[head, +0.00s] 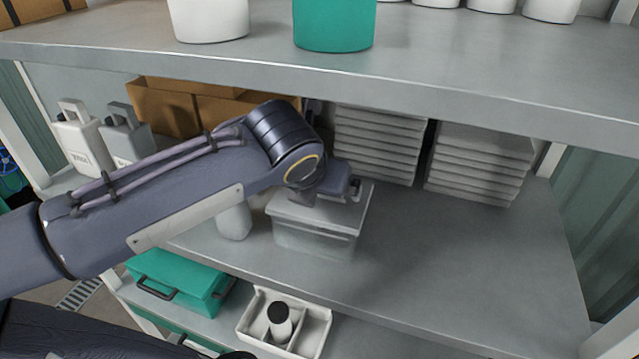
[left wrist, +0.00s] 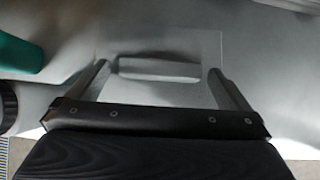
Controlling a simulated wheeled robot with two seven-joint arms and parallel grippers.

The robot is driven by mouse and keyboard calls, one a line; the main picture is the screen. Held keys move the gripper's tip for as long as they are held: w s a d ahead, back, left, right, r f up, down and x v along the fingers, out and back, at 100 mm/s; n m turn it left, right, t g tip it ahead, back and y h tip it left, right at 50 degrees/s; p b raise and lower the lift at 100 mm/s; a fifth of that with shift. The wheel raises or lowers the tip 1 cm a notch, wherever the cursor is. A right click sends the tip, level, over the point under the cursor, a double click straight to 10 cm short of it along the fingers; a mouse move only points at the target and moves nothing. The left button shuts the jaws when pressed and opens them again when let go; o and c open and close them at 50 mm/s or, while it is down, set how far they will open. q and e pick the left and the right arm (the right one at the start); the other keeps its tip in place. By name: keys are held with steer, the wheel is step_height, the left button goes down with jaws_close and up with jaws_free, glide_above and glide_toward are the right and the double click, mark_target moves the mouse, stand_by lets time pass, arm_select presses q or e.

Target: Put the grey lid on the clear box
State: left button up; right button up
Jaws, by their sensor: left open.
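The clear box (head: 312,242) stands on the middle shelf, near its front edge. The grey lid (head: 290,208) lies across the top of the box and looks roughly level; my arm hides part of it. In the left wrist view the lid (left wrist: 200,45) is a pale rectangle with a raised grey handle (left wrist: 158,69). My left gripper (head: 335,192) is just over the lid. It also shows in the left wrist view (left wrist: 158,72), open, with one finger on each side of the handle and gaps between. My right gripper is not in view.
Stacks of grey trays (head: 378,145) stand behind the box, with cartons (head: 165,108) and canisters (head: 85,140) to the left. A pale container (head: 234,222) stands close left of the box. An upper shelf (head: 450,70) overhangs. The shelf's right side is clear.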

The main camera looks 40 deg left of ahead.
arm_select(q)
steer(key=shift+r, duration=0.1)
steer(key=shift+r, duration=0.2)
steer(key=s+d+b, duration=0.3)
steer(key=s+d, duration=0.1)
steer(key=s, duration=0.8)
steer(key=shift+d+r, duration=0.15)
steer(key=shift+r, duration=0.2)
